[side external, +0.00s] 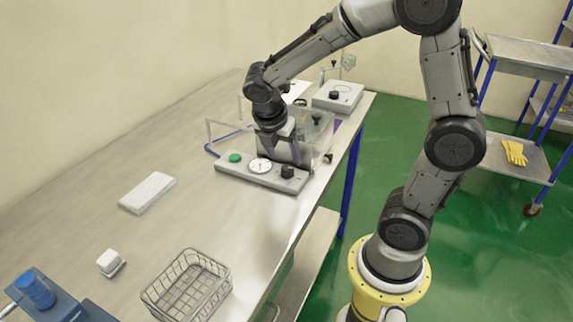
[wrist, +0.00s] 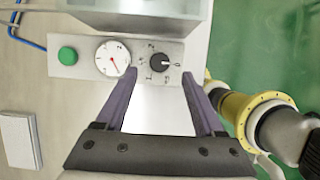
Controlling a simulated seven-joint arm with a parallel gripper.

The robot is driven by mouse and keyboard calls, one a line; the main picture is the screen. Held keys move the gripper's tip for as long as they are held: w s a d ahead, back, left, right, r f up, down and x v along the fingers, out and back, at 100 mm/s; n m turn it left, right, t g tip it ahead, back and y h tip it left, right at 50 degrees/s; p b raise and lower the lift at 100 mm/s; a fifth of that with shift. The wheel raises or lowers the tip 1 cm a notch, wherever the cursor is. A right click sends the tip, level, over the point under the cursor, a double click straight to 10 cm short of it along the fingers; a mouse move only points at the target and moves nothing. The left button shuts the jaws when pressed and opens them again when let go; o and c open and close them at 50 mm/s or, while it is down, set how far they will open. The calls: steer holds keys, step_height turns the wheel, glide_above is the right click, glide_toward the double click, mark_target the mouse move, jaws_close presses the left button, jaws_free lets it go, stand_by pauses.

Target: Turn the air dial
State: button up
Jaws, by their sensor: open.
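The air dial is a small black knob (wrist: 157,63) on a pale control panel (wrist: 185,50), ringed by small printed marks. In the side view the knob (side external: 287,171) sits at the right end of the panel (side external: 250,179). A round white gauge (wrist: 112,57) with a red needle is left of the knob, and a green button (wrist: 67,55) is further left. My gripper (wrist: 160,75) is open and empty, its fingertips on either side of the knob in the wrist picture. In the side view my gripper (side external: 284,158) is above the panel; contact cannot be told.
A clear box (side external: 318,140) stands behind the panel. Another box with a black knob (side external: 334,95) is further back. A white block (side external: 147,193), a small white cube (side external: 110,262) and a wire basket (side external: 188,287) are on the table. The table's middle is mostly clear.

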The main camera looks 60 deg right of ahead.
mark_target(287, 167)
steer(key=shift+x, duration=2.65)
jaws_close()
